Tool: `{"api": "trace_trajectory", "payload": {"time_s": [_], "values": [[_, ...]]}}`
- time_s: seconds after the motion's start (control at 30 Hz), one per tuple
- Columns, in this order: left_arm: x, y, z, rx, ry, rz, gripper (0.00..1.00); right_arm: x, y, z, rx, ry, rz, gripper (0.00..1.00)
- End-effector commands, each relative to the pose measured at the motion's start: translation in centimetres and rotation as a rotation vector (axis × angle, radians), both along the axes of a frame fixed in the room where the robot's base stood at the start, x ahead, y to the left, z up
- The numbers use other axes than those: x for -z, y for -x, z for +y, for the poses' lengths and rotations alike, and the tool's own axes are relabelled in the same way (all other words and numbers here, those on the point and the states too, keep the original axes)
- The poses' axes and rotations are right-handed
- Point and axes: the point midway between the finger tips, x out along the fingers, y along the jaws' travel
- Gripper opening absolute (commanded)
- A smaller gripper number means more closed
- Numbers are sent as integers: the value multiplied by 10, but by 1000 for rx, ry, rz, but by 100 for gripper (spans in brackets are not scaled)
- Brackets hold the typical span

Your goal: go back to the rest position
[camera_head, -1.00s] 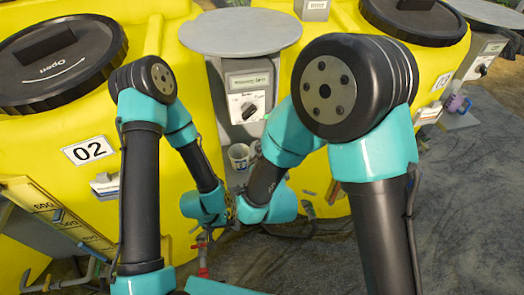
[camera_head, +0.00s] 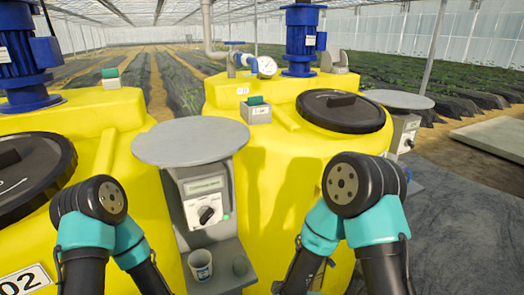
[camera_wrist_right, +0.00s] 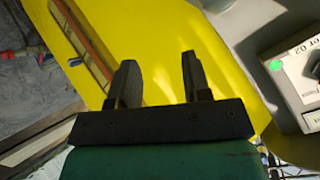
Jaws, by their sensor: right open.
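My right gripper (camera_wrist_right: 158,82) shows in the right wrist view with its two black fingers apart and nothing between them. It faces the yellow tank wall (camera_wrist_right: 215,60), and a grey control box (camera_wrist_right: 296,80) with a green dot is at the right. In the head view both of my arms rise from the bottom edge, the left in front of the left tank and the right in front of the middle tank. Both grippers are outside the head view. My left gripper does not show in either view.
A grey round table (camera_head: 190,141) stands between two yellow tanks, above a dial controller (camera_head: 207,205). A white cup (camera_head: 200,264) sits on the shelf below it. Black lids (camera_head: 341,110), blue motors (camera_head: 300,40) and a pressure gauge (camera_head: 267,66) are on or near the tanks.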

Motion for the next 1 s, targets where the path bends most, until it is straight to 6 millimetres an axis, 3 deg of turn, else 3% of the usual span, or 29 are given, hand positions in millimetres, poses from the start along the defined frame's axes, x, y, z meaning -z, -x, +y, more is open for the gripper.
{"api": "trace_trajectory", "payload": {"time_s": [0.03, 0.2, 0.5, 0.7, 1.0], "values": [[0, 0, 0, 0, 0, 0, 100, 15, 6, -19, -1, 20, 59, 44], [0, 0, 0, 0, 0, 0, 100, 57, 38, -70, -45, 72, 253, 44], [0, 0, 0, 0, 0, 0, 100, 108, 114, -141, -151, 90, 572, 44], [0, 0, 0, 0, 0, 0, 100, 119, 143, -159, -198, 78, 669, 44], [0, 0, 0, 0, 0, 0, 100, 119, 144, -159, -202, 77, 675, 44]]}}
